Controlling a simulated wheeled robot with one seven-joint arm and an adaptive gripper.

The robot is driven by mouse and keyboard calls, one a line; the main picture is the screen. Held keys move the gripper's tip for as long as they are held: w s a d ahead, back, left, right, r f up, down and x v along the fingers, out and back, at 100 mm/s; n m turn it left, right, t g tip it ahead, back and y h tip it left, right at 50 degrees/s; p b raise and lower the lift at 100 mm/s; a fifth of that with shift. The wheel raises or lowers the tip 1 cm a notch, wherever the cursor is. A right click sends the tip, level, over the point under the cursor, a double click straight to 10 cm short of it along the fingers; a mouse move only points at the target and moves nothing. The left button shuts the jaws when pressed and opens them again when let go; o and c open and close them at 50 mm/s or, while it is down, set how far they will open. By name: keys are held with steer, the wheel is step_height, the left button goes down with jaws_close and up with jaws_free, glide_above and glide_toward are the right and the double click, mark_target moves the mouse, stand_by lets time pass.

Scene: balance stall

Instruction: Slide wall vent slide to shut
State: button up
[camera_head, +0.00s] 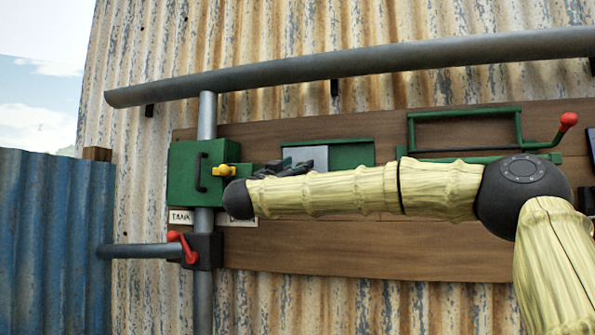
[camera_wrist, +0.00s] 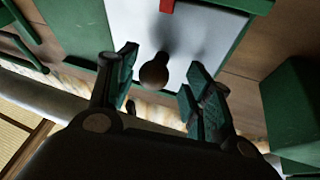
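The wall vent has a green frame (camera_head: 352,153) on the brown board, with a pale grey slide plate (camera_head: 318,154) at its left part. My arm hides the lower part of the vent. In the wrist view the plate (camera_wrist: 190,42) fills the middle, with a dark round knob (camera_wrist: 154,72) standing out from it and a red mark (camera_wrist: 167,6) at the top edge. My gripper (camera_wrist: 162,62) is open, with one finger on each side of the knob. Gaps show between the knob and both fingers. In the head view my gripper (camera_head: 284,166) is dark and small in front of the vent.
A green box (camera_head: 185,170) with a black handle and yellow latch (camera_head: 222,170) sits left of my gripper. A red-handled valve (camera_head: 183,245) is below it. A grey pipe (camera_head: 350,65) runs above. A green frame with a red-knobbed lever (camera_head: 568,120) is at the right.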

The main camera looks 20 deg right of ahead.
steer(key=shift+s+d, duration=0.1)
steer(key=shift+s, duration=0.05)
steer(key=v, duration=1.2)
steer(key=shift+f, duration=0.1)
